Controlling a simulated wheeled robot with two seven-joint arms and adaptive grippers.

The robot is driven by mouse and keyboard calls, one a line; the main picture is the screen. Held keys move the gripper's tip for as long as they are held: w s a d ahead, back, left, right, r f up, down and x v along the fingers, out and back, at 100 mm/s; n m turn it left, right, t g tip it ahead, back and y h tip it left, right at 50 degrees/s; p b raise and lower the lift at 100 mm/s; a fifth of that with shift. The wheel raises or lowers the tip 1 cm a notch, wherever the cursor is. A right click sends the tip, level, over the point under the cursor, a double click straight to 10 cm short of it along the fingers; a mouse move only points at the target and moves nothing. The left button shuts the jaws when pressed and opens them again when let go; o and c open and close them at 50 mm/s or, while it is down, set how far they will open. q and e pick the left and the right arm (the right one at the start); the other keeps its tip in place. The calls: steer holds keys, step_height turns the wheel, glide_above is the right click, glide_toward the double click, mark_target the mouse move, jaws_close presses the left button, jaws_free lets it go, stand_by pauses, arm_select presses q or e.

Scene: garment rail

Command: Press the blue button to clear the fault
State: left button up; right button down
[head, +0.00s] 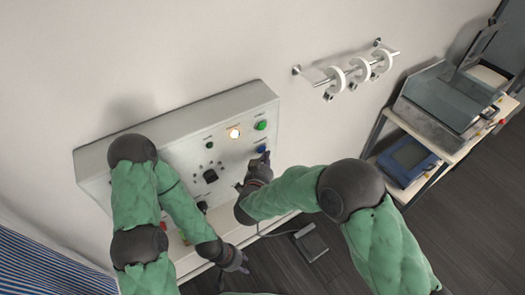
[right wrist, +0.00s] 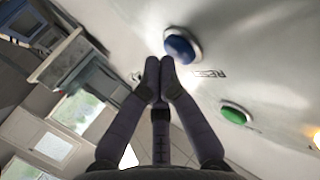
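The blue button (head: 261,148) sits on the right side of a pale control panel (head: 240,99) on the wall. In the right wrist view the blue button (right wrist: 181,46) stands out from the panel in a light collar. My right gripper (head: 262,158) is at the button in the head view. In the right wrist view its fingertips (right wrist: 160,66) are together, empty, just below the button; I cannot tell whether they touch it. My left gripper (head: 240,262) hangs low in front of the panel's lower edge; its fingers are too small to read.
A black knob (head: 211,176) is further left. A wall rail (head: 360,69) with white rings is to the right, beside a bench (head: 440,145) with equipment.

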steer(key=shift+w+a, duration=0.25)
steer(key=shift+w, duration=0.1)
stand_by(1.0)
steer(key=shift+s+d, duration=0.5)
steer(key=shift+s, duration=0.2)
steer(key=s+d, duration=0.1)
steer(key=s, duration=0.1)
steer(key=s+d, duration=0.2)
steer(key=shift+p, duration=0.3)
stand_by(0.3)
stand_by(0.4)
